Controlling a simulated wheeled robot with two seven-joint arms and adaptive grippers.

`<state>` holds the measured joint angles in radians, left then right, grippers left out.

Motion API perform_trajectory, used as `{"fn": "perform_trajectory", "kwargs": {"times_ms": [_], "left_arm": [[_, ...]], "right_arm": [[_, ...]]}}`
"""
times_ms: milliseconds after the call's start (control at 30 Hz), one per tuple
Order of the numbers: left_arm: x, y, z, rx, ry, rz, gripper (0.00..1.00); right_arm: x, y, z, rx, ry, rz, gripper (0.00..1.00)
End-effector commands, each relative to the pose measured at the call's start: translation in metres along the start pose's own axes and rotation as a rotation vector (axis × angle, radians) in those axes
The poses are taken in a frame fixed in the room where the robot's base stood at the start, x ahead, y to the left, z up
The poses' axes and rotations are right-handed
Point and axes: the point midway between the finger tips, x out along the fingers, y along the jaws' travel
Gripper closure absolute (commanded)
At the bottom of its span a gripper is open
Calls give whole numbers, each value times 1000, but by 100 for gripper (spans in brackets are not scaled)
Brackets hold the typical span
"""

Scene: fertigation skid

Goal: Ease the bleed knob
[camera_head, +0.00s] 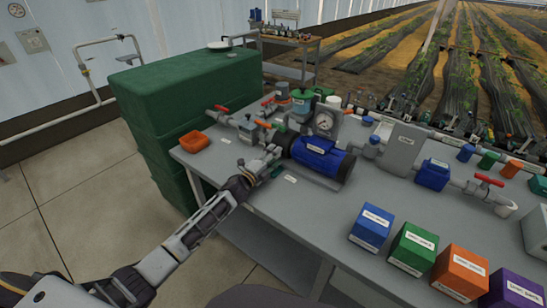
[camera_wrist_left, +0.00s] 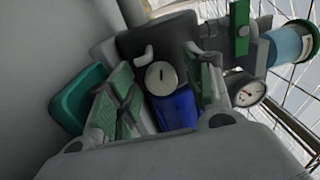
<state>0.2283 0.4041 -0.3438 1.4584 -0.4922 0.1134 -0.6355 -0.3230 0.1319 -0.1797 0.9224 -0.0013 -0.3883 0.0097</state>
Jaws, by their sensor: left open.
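My left gripper (camera_head: 268,162) reaches over the front of the grey bench to the left end of the blue pump (camera_head: 318,158). In the left wrist view, my left gripper (camera_wrist_left: 163,92) is open, its green-padded fingers on either side of a round pale knob (camera_wrist_left: 161,77) with a dark slot, which looks like the bleed knob. No contact between fingers and knob is clear. The blue pump body (camera_wrist_left: 175,110) shows just below the knob. In the head view I cannot make out the knob behind the gripper. My right gripper is not in view.
A pressure gauge (camera_head: 323,123) stands just behind the pump. Red-handled valves (camera_head: 222,109) and pipes crowd the bench's back. An orange tray (camera_head: 194,141) lies left of the gripper. Coloured boxes, including a blue one (camera_head: 371,228), stand at front right. The bench's front middle is bare.

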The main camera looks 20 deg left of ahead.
Motion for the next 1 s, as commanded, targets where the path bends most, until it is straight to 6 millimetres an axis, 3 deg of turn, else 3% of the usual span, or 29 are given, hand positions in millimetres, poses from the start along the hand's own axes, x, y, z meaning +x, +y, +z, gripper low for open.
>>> {"fn": "perform_trajectory", "kwargs": {"times_ms": [433,1000], "left_arm": [[-11,1,0,0,1,1,49],[-57,1,0,-1,0,1,49]], "right_arm": [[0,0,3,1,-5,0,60],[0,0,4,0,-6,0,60]]}}
